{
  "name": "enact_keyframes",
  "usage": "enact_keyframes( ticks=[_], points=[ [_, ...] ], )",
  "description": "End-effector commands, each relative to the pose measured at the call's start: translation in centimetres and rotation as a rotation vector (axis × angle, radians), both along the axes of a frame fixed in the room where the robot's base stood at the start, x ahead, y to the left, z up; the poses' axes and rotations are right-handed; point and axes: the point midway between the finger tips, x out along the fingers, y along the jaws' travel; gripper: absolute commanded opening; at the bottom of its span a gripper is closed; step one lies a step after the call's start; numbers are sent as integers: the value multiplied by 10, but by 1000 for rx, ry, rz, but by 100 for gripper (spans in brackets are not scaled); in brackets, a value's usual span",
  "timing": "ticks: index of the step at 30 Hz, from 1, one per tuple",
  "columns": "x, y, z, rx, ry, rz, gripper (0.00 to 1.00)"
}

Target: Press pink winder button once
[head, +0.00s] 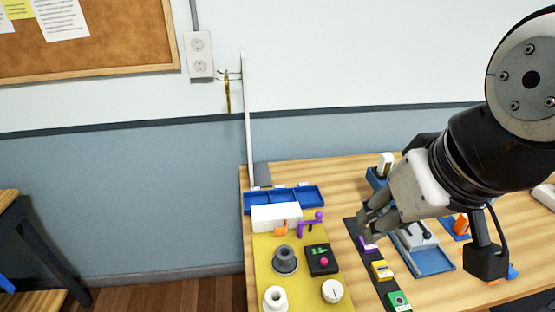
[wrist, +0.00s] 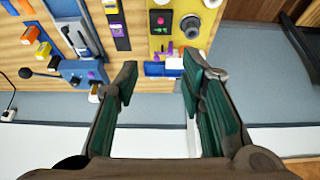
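A small black box (head: 321,260) with a green display and a round pink button (head: 324,262) sits on the yellow mat (head: 268,257) in the head view. In the wrist view the black box shows upside down near the top, with its pinkish button (wrist: 160,20). My gripper (head: 370,222) is above the dark strip to the right of the box in the head view, apart from the button. In the wrist view my gripper (wrist: 158,82) has its two fingers spread wide with nothing between them.
A grey knob (head: 285,259), a white dial (head: 332,291), a white box (head: 276,217) and a purple part (head: 309,224) stand around the box. A dark strip (head: 370,262) with coloured blocks lies to its right. Blue trays (head: 285,198) line the table's back.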

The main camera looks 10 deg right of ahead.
Motion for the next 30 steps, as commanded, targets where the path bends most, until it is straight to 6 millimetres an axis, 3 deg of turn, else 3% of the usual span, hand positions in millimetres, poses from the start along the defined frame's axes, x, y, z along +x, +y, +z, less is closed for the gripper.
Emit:
enact_keyframes(
  ticks=[1,3,4,30],
  points=[
    [0,0,0,0,0,0,18],
    [0,0,0,0,0,0,2],
    [0,0,0,0,0,0,0],
    [0,0,0,0,0,0,0]
  ],
)
